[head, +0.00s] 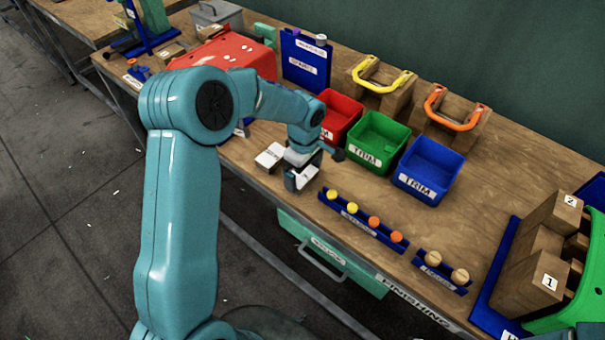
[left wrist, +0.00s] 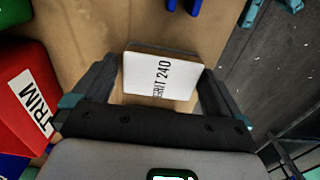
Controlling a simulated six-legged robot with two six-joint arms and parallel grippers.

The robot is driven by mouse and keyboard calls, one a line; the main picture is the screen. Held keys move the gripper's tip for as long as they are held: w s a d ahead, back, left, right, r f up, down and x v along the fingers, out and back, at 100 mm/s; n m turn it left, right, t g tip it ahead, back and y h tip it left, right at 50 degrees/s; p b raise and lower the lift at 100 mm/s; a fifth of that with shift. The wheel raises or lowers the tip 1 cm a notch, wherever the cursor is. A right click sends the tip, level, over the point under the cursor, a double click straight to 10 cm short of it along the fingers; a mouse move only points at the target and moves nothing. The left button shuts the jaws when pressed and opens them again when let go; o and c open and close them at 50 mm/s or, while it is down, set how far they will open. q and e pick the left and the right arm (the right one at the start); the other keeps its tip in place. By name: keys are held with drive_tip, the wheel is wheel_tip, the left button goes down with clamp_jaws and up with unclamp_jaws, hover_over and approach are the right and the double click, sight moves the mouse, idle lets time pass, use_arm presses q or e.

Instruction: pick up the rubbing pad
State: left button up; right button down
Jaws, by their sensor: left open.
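The rubbing pad (head: 270,157) is a small block with a white top and a tan underside, lying on the wooden bench near its front edge. In the left wrist view the pad (left wrist: 160,78) shows its "GRIT 240" label. My left gripper (head: 304,172) is just right of the pad in the head view, low over the bench. Its dark fingers (left wrist: 158,82) are open and appear on either side of the pad in the wrist view. I cannot tell whether they touch it. My right gripper is not in view.
Red (head: 338,112), green (head: 377,138) and blue (head: 428,168) trim bins stand behind and right of the gripper. A blue rack (head: 362,224) of yellow and orange knobs lies along the front edge. A red case (head: 232,50) stands at back left.

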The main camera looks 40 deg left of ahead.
sight(303, 175)
use_arm(q)
drive_tip(key=shift+s+f, duration=0.2)
drive_tip(key=shift+f, duration=0.25)
drive_tip(key=shift+w, duration=0.1)
drive_tip(key=c, duration=0.5)
drive_tip(key=shift+c, duration=1.3)
drive_tip(key=shift+r, duration=0.1)
drive_tip(key=shift+r, duration=0.25)
wheel_tip(303, 175, up, 19)
drive_tip(key=b, duration=0.1)
drive_tip(key=shift+r, duration=0.15)
